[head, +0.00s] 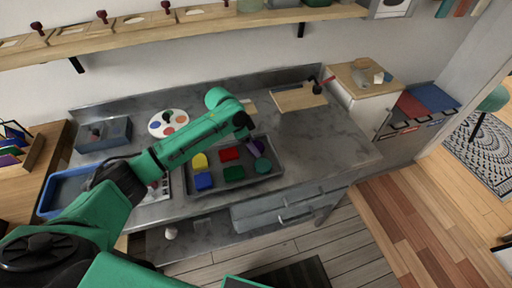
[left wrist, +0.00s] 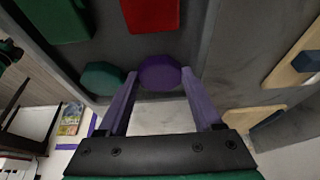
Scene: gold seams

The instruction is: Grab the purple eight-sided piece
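The purple eight-sided piece (left wrist: 160,72) lies in the grey tray (head: 276,176) near the tray's wall. My left gripper (left wrist: 160,76) is over the tray. Its two purple fingers are apart, with their tips at either side of the purple piece. The piece lies between or just beyond the tips, and I see no clear grip on it. In the head view my left gripper (head: 258,152) largely hides the piece. My right gripper is not in view.
The tray also holds a teal piece (head: 262,165), a red piece (head: 230,154), a dark green piece (head: 234,173), a blue piece (head: 204,181) and a yellow piece (head: 200,161). A paint palette (head: 168,123) lies behind.

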